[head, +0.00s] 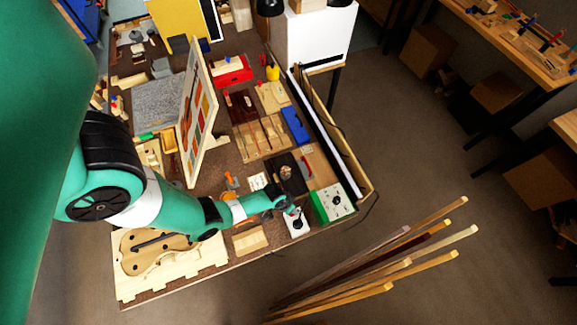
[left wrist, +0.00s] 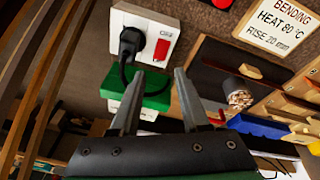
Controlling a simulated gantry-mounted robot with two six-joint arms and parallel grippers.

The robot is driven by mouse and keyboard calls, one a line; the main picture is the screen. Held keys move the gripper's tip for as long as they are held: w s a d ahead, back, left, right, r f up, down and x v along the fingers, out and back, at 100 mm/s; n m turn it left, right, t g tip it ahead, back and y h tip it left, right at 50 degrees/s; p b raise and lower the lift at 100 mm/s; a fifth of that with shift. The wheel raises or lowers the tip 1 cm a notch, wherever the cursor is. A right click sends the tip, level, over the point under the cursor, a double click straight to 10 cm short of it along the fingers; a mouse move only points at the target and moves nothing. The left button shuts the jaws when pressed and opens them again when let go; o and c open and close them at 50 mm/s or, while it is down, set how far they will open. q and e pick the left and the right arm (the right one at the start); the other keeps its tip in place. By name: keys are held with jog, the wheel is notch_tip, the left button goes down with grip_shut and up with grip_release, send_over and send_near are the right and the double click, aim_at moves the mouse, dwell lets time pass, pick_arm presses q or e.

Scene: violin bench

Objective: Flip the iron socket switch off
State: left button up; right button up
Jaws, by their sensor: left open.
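The socket is a white box (left wrist: 178,22) with a black plug (left wrist: 130,42) in it, at the top of the left wrist view. Its red rocker switch (left wrist: 162,49) sits right of the plug; which way it is tipped I cannot tell. The plug's black cord loops below the socket, between my fingers. In the head view the white socket (head: 297,224) is near the bench's front edge. My left gripper (left wrist: 155,73) is open and empty, its fingertips pointing toward the socket's lower side. It also shows in the head view (head: 291,208), over the socket's far side. My right gripper is out of view.
A green box with a white panel (head: 335,202) stands right of the socket. A small sign reading BENDING HEAT 80 °C (left wrist: 280,24) is nearby. A violin body (head: 150,250) lies in a pale form at the left. Several wooden strips (head: 400,262) stand off the front edge.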

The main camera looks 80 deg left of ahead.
pick_arm(q)
jog(key=p+v, duration=0.1)
jog(key=v, duration=0.3)
jog(key=shift+s+r, duration=0.1)
jog(key=shift+r, duration=0.25)
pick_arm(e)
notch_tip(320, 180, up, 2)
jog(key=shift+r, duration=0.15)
